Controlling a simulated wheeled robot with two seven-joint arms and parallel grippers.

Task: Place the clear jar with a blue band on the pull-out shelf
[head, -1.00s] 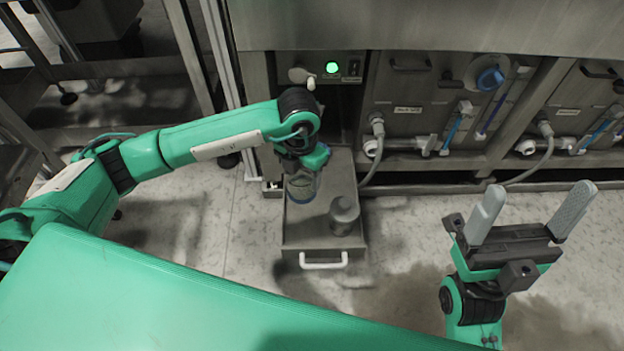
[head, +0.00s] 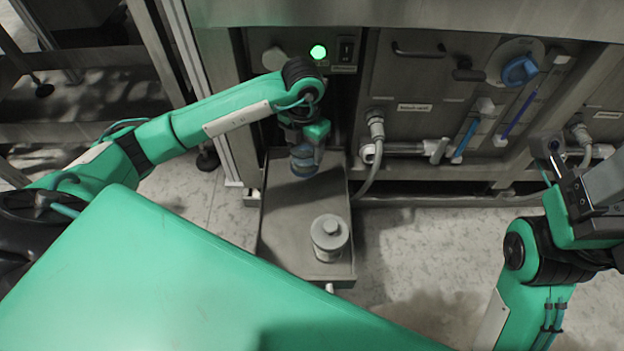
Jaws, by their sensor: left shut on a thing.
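The clear jar with a blue band (head: 304,165) is in my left gripper (head: 303,148), which is shut on it and partly hides its upper part. It looks upright, over the back part of the pull-out shelf (head: 282,222). I cannot tell whether its base touches the shelf. The shelf is a grey metal tray drawn out from under the machine. My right gripper (head: 598,190) is at the right edge, off to the right of the shelf. Its fingertips are cut off by the frame, so its opening does not show.
A grey lidded canister (head: 330,238) stands on the front right of the shelf. A hose (head: 375,165) hangs close by the shelf's right side. The machine front with a green light (head: 318,52) rises behind. The shelf's front left is clear.

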